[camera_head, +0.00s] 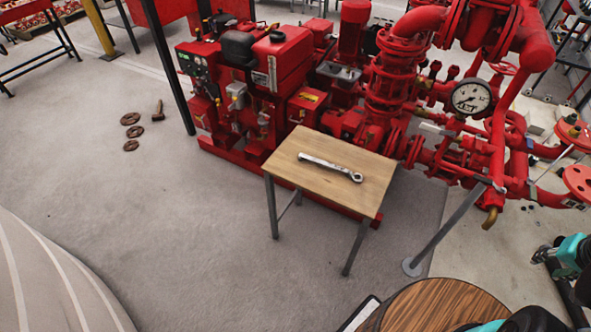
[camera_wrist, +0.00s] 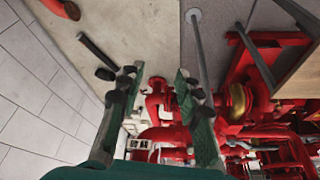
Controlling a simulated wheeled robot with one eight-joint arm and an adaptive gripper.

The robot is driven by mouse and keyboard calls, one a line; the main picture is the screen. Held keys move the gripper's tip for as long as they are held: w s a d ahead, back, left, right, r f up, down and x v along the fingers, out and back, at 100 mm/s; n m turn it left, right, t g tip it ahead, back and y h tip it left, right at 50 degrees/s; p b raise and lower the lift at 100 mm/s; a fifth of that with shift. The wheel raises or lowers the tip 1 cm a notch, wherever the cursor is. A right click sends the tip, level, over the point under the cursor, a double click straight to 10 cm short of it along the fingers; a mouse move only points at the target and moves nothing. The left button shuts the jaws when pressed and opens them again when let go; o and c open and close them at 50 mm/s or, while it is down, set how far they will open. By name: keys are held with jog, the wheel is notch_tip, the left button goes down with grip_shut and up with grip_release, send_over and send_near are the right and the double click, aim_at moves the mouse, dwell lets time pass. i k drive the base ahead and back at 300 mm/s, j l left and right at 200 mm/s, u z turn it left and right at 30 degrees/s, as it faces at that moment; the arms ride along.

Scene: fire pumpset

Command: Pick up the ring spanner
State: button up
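The ring spanner (camera_head: 331,167) is a silver-grey metal tool lying flat on a small wooden-topped table (camera_head: 295,183) in the head view. Its ring end with a hole points to the right. My gripper (camera_wrist: 158,78) is open and empty in the wrist view, with its two green-and-dark fingers spread apart. In the head view, part of my teal and dark gripper shows at the right edge, well to the right of the table and apart from the spanner. The spanner is not visible in the wrist view.
A red pump set (camera_head: 262,85) with pipes and a gauge (camera_head: 471,97) stands behind the table. A grey post (camera_head: 440,235) rises right of it. A round wooden top (camera_head: 440,305) is in the front. Rusty discs (camera_head: 131,132) lie on the open floor at left.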

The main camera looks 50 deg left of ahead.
aim_at(350, 175)
jog(key=u, duration=1.75)
